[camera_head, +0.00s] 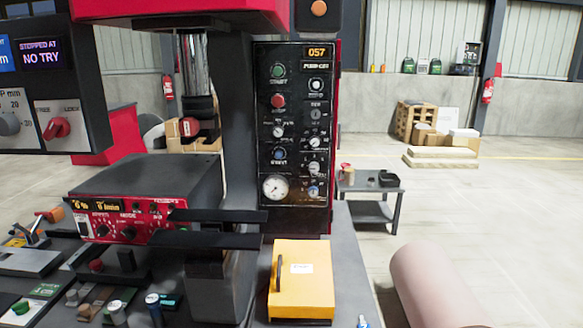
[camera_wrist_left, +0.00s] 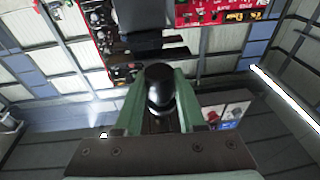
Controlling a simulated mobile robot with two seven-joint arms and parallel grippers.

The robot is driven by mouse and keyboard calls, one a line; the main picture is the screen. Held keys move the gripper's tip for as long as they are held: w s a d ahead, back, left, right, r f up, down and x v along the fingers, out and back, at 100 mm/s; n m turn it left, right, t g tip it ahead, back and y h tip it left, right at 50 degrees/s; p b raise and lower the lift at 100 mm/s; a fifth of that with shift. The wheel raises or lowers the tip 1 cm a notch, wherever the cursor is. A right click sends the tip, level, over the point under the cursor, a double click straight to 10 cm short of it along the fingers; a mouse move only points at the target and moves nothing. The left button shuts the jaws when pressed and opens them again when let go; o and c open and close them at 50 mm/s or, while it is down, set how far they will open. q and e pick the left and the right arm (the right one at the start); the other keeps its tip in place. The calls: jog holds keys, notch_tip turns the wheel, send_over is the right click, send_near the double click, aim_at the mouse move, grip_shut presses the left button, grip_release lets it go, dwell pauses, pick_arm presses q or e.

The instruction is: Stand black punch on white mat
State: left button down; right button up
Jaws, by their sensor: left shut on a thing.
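My left gripper (camera_wrist_left: 160,108) shows in the left wrist view, with two green fingers closed around a black punch (camera_wrist_left: 160,86). The punch has a rounded, shiny black top, and its lower part is hidden between the fingers. I cannot make out the left gripper or the punch in the head view. I cannot pick out the white mat for certain in either view. My right gripper is not in view.
A press with a black control panel (camera_head: 294,120) stands behind the bench. A red-fronted control box (camera_head: 110,222) sits at left. A yellow case (camera_head: 301,282) lies at the front right of the bench. Small tools and coloured-top pieces crowd the lower left.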

pick_arm(q)
jog(key=s, duration=0.1)
jog(key=s+d+h, duration=0.1)
jog(key=shift+s+f+m, duration=0.3)
jog(key=shift+f, duration=0.05)
jog(key=w+d+r+m+g+h, duration=0.2)
jog(key=d+m+g+h, duration=0.3)
jog(key=d+h, duration=0.3)
jog(key=w+d+r+m+g+h, duration=0.2)
jog(key=d+m+g+h, duration=0.4)
jog(key=d+h, duration=0.3)
jog(key=shift+d+r+m+h, duration=0.3)
jog(key=shift+m+h, duration=0.3)
jog(key=shift+m, duration=0.2)
